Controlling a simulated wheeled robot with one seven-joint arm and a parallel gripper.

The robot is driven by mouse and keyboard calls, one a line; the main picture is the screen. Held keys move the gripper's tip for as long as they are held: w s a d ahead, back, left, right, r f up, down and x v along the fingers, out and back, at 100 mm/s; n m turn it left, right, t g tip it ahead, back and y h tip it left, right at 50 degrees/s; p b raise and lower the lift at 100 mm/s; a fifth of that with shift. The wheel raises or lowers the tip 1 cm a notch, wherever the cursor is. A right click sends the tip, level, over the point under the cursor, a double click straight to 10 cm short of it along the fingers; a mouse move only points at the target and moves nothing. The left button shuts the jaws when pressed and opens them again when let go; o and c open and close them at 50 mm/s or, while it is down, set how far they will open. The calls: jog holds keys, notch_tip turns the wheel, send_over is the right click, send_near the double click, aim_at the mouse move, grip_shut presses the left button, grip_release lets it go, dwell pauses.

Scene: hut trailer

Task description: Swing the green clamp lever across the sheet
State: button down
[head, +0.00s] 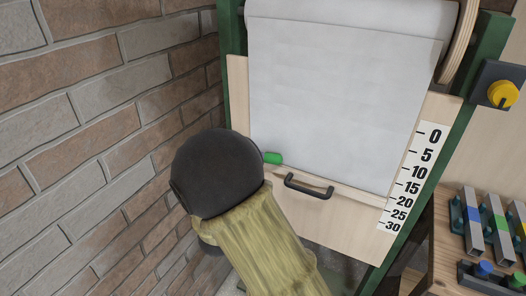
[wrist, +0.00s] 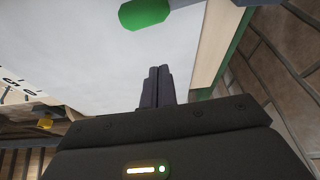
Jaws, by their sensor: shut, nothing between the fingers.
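The green clamp lever (head: 272,157) shows as a green tip just right of my dark wrist in the head view, at the lower left of the white sheet (head: 340,100). The rest of the lever is hidden behind my arm there. In the wrist view the green lever end (wrist: 144,13) is at the top, with a grey rod running right from it. My gripper (wrist: 157,72) is shut and empty, its fingertips below the green end in the picture and apart from it. My fingers are hidden in the head view.
A brick wall (head: 100,110) stands close on the left. A black handle (head: 309,186) sits at the board's lower edge, and a number scale (head: 411,178) runs down its right side. A yellow knob (head: 502,94) and a wooden shelf (head: 450,230) with colored blocks are at the right.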

jog(key=shift+h, duration=0.3)
jog(key=shift+s+d+v, duration=0.1)
jog(key=shift+d+v, duration=0.05)
jog(key=shift+v, duration=1.1)
jog(key=shift+s+d+v, duration=0.15)
jog(key=shift+d+v, duration=0.05)
jog(key=shift+v, duration=1)
